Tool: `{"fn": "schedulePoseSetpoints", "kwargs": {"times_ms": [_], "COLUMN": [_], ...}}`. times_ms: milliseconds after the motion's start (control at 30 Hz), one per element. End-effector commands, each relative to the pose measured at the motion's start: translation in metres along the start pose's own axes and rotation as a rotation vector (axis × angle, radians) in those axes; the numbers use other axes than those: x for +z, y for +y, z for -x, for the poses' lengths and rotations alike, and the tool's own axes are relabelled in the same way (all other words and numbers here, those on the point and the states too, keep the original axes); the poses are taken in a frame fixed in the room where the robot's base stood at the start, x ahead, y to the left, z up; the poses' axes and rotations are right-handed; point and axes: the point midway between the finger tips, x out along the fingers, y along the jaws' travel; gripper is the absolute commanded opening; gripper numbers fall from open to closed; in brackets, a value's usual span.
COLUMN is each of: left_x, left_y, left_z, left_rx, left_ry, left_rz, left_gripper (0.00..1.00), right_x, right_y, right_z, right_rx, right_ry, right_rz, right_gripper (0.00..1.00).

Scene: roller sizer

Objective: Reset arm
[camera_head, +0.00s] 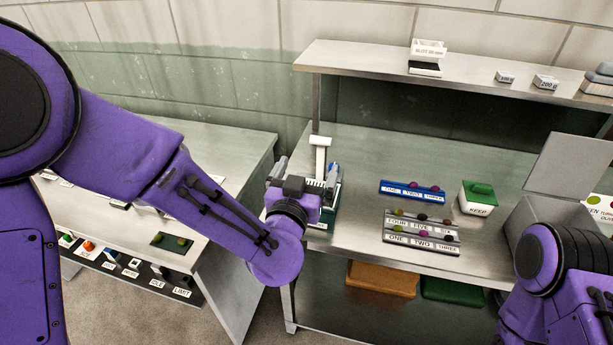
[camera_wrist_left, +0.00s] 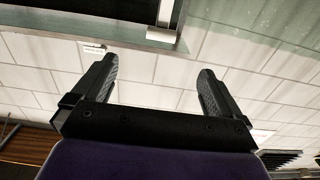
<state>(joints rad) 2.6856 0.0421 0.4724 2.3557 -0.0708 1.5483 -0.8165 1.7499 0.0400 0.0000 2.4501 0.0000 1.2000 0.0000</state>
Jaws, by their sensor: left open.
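My left arm is purple and reaches in from the left in the head view. Its gripper (camera_head: 305,176) is in front of the left end of the bench, by a white and green device (camera_head: 320,160) that it partly hides. In the left wrist view the two dark fingers of the left gripper (camera_wrist_left: 158,88) stand wide apart with nothing between them. My right arm shows at the lower right of the head view, but its fingers are not in view.
The metal bench (camera_head: 350,225) holds a blue labelled rack (camera_head: 412,188), a grey two-row rack (camera_head: 422,240) and a white KEEP box (camera_head: 476,200) with a green top. A shelf (camera_head: 370,62) runs above. A lower table (camera_head: 215,150) stands at left.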

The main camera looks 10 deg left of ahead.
Motion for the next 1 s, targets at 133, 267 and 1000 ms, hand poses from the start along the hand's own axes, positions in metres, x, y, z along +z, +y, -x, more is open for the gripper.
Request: {"fn": "schedulePoseSetpoints", "kwargs": {"times_ms": [133, 267, 1000], "left_x": [0.000, 0.000, 0.318], "left_y": [0.000, 0.000, -0.136], "left_z": [0.003, 0.002, 0.158], "left_rx": [0.000, 0.000, -0.439], "left_ry": [0.000, 0.000, -0.817], "left_rz": [0.000, 0.000, 0.445], "left_gripper": [1.00, 1.00, 1.00], "right_x": [0.000, 0.000, 0.005], "right_y": [0.000, 0.000, -0.001], "right_z": [0.000, 0.000, -0.012], "right_rx": [0.000, 0.000, 0.000], "right_ry": [0.000, 0.000, 0.000], "right_rz": [0.000, 0.000, 0.000], "right_gripper": [0.43, 0.43, 0.43]}}
